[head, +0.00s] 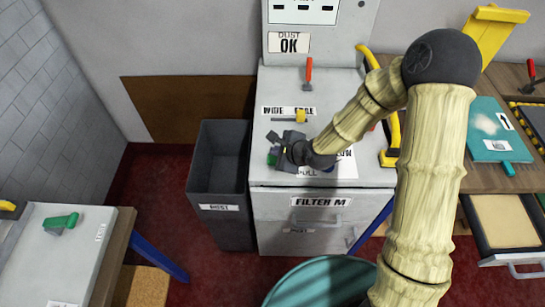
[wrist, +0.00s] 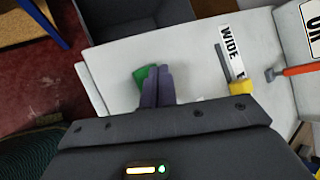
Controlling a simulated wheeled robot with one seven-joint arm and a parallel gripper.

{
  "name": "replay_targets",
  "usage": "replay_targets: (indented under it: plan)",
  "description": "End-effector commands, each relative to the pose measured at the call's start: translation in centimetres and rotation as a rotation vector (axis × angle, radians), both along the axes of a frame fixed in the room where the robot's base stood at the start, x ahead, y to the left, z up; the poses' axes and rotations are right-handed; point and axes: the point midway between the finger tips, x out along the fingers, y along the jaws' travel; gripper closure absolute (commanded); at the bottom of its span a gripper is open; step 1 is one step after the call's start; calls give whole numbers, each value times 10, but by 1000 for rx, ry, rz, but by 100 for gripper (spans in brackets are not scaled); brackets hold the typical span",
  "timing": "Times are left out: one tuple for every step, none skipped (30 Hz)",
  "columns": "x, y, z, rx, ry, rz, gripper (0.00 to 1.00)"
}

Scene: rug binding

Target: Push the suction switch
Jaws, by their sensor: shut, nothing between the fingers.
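My gripper (head: 276,152) is shut and empty, low over the front left part of the grey cabinet's top. In the wrist view its closed fingers (wrist: 158,84) lie right beside a green part (wrist: 142,74), which they partly cover. The green part also shows at the gripper's left in the head view (head: 271,158). It may be the suction switch; no readable label on it confirms this. I cannot tell whether the fingers touch it. The grey cabinet (head: 330,85) also carries a yellow slider knob (head: 300,116) by a "WIDE EDGE" label and a red-handled lever (head: 309,72).
A dark bin (head: 221,207) labelled "DUST" stands left of the cabinet. Yellow handles (head: 391,140) are at its right. A teal board (head: 490,125) lies on the right bench. A teal round container (head: 310,283) is in front. Red floor (head: 165,185) is open at the left.

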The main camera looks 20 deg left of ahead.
Motion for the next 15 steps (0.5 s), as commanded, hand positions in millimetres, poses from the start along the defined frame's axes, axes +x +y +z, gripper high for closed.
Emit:
replay_targets:
  plan:
    - [0,0,0,0,0,0,100]
    - [0,0,0,0,0,0,100]
    - [0,0,0,0,0,0,100]
    - [0,0,0,0,0,0,100]
    - [0,0,0,0,0,0,100]
    - [0,0,0,0,0,0,100]
    - [0,0,-1,0,0,0,100]
    - [0,0,-1,0,0,0,100]
    - [0,0,-2,0,1,-1,100]
    - [0,0,-4,0,1,-1,100]
    - [0,0,-5,0,1,-1,100]
    - [0,-1,-7,0,1,-2,100]
    - [0,-1,-8,0,1,-2,100]
    - [0,-1,-8,0,1,-2,100]
    - [0,0,-9,1,1,-1,100]
